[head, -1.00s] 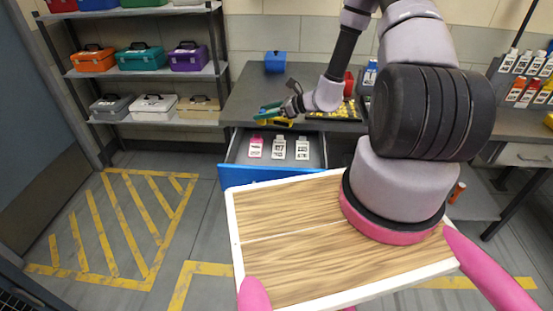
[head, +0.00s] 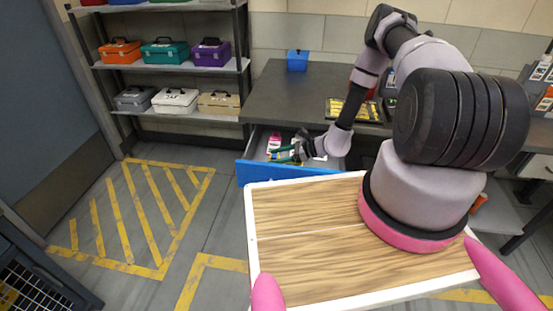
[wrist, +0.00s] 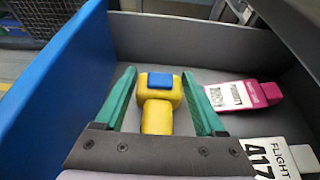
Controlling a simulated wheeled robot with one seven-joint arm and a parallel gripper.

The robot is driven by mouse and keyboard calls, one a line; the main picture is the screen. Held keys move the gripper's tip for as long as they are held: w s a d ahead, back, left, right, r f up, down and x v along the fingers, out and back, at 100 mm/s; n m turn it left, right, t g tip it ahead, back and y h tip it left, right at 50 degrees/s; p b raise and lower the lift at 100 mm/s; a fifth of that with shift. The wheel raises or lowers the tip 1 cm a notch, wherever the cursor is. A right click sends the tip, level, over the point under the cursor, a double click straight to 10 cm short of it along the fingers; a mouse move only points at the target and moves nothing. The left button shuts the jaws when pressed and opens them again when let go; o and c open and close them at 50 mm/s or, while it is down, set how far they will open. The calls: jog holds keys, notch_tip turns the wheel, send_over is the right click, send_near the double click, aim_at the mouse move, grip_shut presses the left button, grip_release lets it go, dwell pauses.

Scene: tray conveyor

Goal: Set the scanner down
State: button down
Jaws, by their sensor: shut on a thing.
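The yellow scanner with a blue patch on its head (wrist: 159,112) is between the two green fingers of my gripper (wrist: 160,85) in the wrist view. My gripper is shut on it. In the head view my gripper (head: 283,153) is over the open blue-fronted drawer (head: 290,175), low inside its outline. The scanner is mostly hidden by the fingers there. In the wrist view the grey drawer floor is below the scanner; I cannot tell whether they touch.
A pink-ended tag (wrist: 235,95) and a white flight tag (wrist: 270,158) lie in the drawer, right of my gripper. The grey desktop (head: 290,95) above carries a blue box (head: 297,61) and a dark tray (head: 350,110). Shelves with toolboxes (head: 176,100) stand at left.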

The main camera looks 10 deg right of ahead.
jog(key=shift+f, duration=0.5)
jog(key=shift+f, duration=0.1)
jog(key=shift+f, duration=0.5)
grip_release()
jog(key=shift+r, duration=0.1)
jog(key=shift+r, duration=0.35)
jog(key=v, duration=1.2)
jog(key=shift+r, duration=0.2)
